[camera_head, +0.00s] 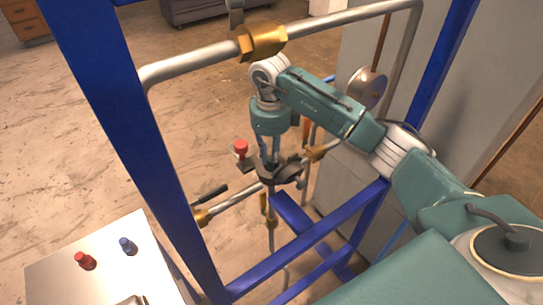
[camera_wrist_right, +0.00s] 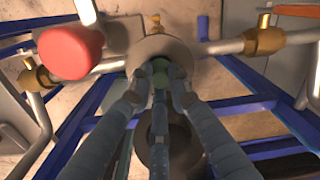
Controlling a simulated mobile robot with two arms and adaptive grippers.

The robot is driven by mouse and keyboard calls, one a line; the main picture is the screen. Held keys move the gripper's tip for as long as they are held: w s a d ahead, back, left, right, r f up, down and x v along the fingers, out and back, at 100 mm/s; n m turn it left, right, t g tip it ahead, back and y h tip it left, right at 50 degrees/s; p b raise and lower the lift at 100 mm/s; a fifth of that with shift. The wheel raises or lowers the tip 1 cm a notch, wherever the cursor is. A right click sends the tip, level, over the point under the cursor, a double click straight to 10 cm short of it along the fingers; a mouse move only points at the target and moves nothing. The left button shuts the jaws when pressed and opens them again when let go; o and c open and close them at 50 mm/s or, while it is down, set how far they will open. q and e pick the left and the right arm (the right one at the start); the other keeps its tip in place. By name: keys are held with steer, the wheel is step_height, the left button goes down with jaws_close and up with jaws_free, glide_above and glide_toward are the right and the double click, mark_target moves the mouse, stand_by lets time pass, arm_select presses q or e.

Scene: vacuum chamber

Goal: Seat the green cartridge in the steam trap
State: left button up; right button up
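The steam trap (camera_head: 284,171) is a dark, round body in the pipe run inside the blue frame. In the right wrist view its grey round rim (camera_wrist_right: 182,46) lies beyond my fingertips. My right gripper (camera_head: 269,168) points down at the trap from above. In the wrist view its fingers (camera_wrist_right: 160,84) close around a small green piece, the green cartridge (camera_wrist_right: 176,71), at the trap's mouth. The fingers hide most of the cartridge, so I cannot tell how deep it sits. My left gripper is not in view.
A red knob (camera_head: 241,147) stands beside the trap; it also looms close in the wrist view (camera_wrist_right: 70,51). Blue frame posts (camera_head: 120,100) and pipes with brass fittings (camera_head: 262,41) surround the arm. A pale table (camera_head: 60,285) holds a red piece (camera_head: 85,261) and a blue piece (camera_head: 126,245).

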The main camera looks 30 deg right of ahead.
steer(key=o, duration=0.4)
steer(key=shift+r, duration=0.4)
step_height(320, 180, up, 7)
steer(key=shift+w+f+b, duration=0.1)
steer(key=shift+f+b, duration=0.1)
steer(key=shift+b, duration=0.9)
step_height(320, 180, up, 5)
steer(key=shift+a+f, duration=0.1)
